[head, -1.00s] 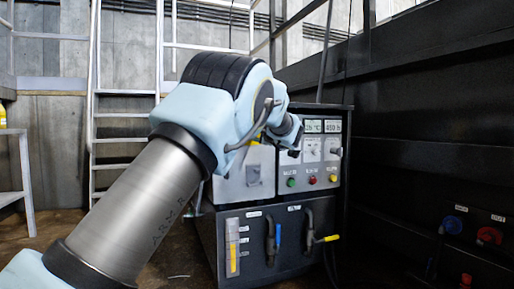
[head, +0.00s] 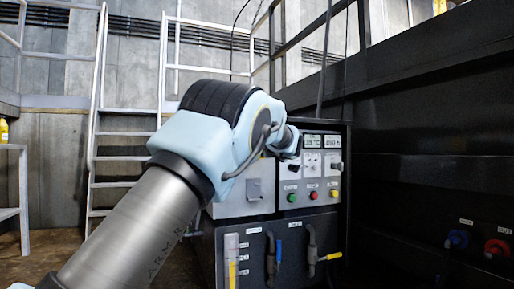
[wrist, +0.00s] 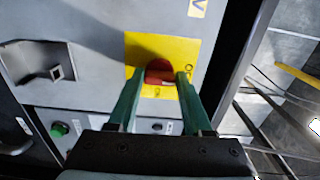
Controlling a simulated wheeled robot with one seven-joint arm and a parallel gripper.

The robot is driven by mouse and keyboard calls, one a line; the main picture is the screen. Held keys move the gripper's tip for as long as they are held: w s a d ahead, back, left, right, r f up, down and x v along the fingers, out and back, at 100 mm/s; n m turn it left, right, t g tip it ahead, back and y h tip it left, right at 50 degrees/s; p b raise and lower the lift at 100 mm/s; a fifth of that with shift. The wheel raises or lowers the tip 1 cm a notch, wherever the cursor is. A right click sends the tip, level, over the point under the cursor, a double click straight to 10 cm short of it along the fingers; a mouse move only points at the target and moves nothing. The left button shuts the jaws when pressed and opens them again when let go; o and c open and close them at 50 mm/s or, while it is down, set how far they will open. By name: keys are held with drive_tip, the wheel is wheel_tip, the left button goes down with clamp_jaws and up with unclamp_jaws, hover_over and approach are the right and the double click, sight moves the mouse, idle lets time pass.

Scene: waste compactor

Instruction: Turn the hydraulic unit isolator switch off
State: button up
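The isolator switch is a red rotary handle (wrist: 159,71) on a yellow plate (wrist: 181,50), fixed to a grey panel in the wrist view. My gripper (wrist: 158,77) has two green fingers, spread apart, with the tips on either side of the red handle. A gap shows between fingers and handle; I cannot tell if either finger touches it. In the head view my arm covers the switch and my fingers at the hydraulic unit (head: 265,205).
A dark wall (head: 430,140) closes the right side.

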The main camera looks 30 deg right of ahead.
drive_tip(key=o, duration=0.5)
drive_tip(key=shift+c, duration=0.2)
drive_tip(key=s+a+p, duration=0.1)
drive_tip(key=s, duration=0.9)
drive_tip(key=shift+s+a, duration=0.2)
drive_tip(key=shift+s, duration=0.15)
